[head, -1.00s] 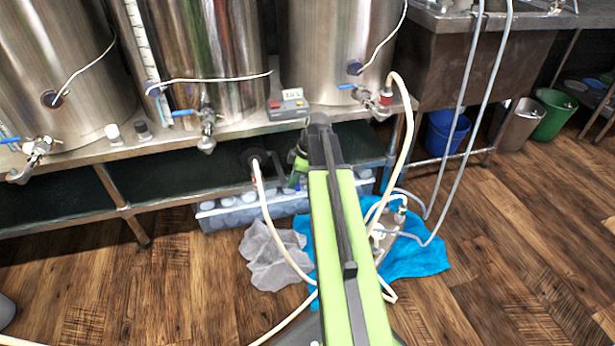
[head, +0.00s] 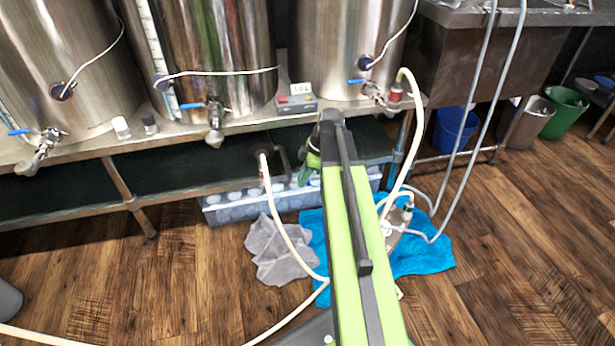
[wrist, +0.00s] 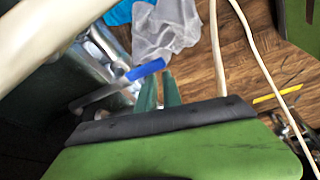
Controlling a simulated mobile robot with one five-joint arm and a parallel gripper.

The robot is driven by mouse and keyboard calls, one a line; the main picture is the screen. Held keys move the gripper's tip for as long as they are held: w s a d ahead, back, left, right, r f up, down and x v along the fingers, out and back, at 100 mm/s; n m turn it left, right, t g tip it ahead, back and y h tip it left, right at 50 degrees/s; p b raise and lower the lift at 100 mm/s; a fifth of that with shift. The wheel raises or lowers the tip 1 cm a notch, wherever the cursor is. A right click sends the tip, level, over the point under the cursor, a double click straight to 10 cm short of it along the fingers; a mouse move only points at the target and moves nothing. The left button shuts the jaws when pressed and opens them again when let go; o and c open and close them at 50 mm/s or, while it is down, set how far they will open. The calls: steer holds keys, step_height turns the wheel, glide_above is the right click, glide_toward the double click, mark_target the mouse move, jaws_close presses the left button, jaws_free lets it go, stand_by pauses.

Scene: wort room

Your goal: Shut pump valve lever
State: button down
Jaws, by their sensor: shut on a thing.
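The pump valve lever shows in the wrist view as a blue handle (wrist: 145,69) on a long metal stem, lying slantwise. My gripper (wrist: 160,74) has its two green fingers close together at the blue handle's outer end, shut on it. In the head view, my arm covers most of the gripper and I cannot make out the lever. A dark pump fitting (head: 263,152) with a cream hose sits under the bench, left of my gripper.
Steel kettles (head: 205,55) with blue-handled taps stand on the bench (head: 180,134). A clear crate (head: 235,208) is below. A grey cloth (head: 280,250) and blue towel (head: 425,257) lie on the floor. Cream hoses loop beside my arm. Wooden floor at right is open.

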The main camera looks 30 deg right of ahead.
steer(key=shift+s+d, duration=0.25)
steer(key=shift+d, duration=0.05)
steer(key=w+a, duration=0.1)
steer(key=a, duration=0.3)
steer(key=w+p+v, duration=0.1)
steer(key=p+v, duration=0.8)
steer(key=shift+r, duration=0.5)
steer(key=shift+w+d, duration=0.1)
